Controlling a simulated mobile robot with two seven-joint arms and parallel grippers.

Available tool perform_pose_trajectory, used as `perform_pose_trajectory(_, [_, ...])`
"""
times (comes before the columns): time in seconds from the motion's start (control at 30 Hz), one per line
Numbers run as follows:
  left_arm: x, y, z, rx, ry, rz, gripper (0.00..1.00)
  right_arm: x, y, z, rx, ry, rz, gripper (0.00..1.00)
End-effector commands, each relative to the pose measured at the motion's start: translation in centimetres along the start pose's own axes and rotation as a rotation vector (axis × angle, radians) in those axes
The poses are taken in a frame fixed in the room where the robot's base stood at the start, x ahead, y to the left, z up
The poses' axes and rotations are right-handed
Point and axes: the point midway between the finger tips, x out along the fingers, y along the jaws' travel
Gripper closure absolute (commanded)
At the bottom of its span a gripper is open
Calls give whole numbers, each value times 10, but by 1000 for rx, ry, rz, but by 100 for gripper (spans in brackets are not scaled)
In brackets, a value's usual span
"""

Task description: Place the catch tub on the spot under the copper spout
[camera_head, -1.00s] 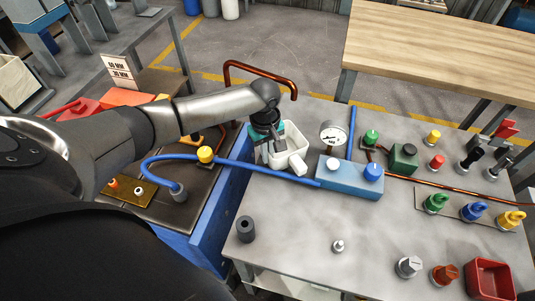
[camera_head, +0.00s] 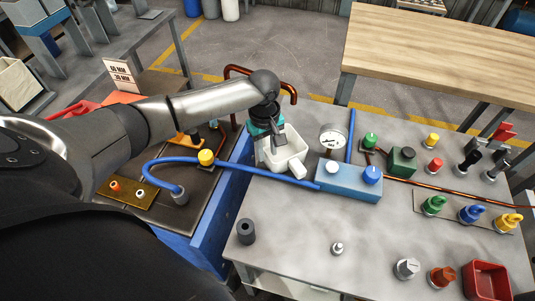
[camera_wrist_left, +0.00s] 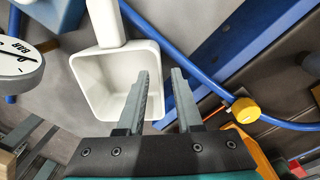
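My left gripper (camera_head: 267,155) is over the tub's left side. In the left wrist view its two fingers (camera_wrist_left: 160,74) are apart, with the tub's wall between them, one finger over the inside and one outside. Contact with the wall cannot be told. The copper spout (camera_head: 292,97) arches behind my arm and its end points down beyond the tub. The spot under it is not clearly visible. My right gripper is not in view.
A blue hose (camera_head: 230,164) runs close in front of the tub. The blue block (camera_head: 347,181) with a gauge (camera_head: 332,136) stands to its right. A dark grey cylinder (camera_head: 246,230) stands near the left edge. The bench's front middle is mostly clear.

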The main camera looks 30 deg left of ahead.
Motion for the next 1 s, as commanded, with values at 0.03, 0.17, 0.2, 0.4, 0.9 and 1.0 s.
perform_pose_trajectory(0.03, [-16, 1, 0, 1, 0, 3, 65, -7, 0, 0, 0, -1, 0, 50])
perform_pose_trajectory(0.17, [-45, 1, 0, 0, 1, 2, 65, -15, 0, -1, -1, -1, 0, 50])
perform_pose_trajectory(0.2, [-52, 1, 0, 0, 1, 3, 65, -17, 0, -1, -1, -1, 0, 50])
perform_pose_trajectory(0.4, [-81, 1, 0, -1, 0, 2, 65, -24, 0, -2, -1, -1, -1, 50])
perform_pose_trajectory(0.9, [-87, 0, 2, 7, -2, 1, 65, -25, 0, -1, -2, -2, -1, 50])
perform_pose_trajectory(1.0, [-81, 0, 12, 57, -7, 6, 65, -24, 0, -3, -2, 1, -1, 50])
